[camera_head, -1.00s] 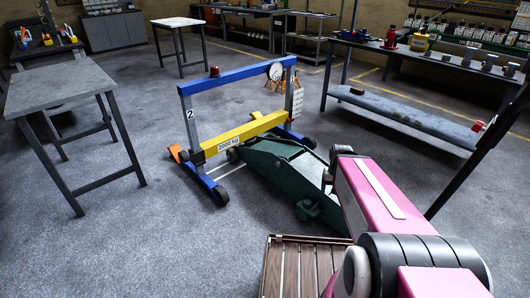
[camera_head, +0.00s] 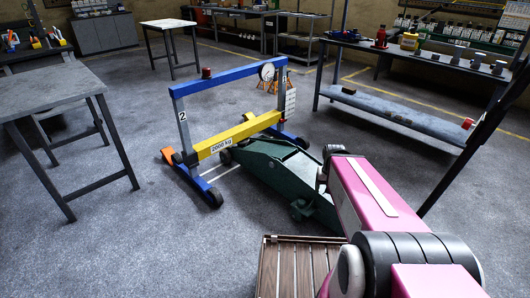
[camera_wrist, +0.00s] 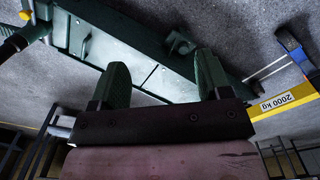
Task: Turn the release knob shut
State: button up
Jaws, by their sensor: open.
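The green trolley jack (camera_head: 270,158) stands on the floor under the blue and yellow frame in the head view. Its rear part is hidden behind my pink arm. In the wrist view, the jack's long green body (camera_wrist: 150,75) runs across the picture beyond my gripper (camera_wrist: 161,75). The gripper's two dark green fingers are apart, with nothing held between them. A gap to the jack seems to show, but its size is unclear.
The blue frame (camera_head: 179,120) carries a yellow beam (camera_head: 240,132) marked 2000 kg and a round gauge. A slatted wooden surface (camera_head: 290,268) lies beside my arm. A grey table (camera_head: 60,92) stands left, a shelved bench (camera_head: 400,118) right.

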aim_at(468, 124)
jog(key=z, duration=1.65)
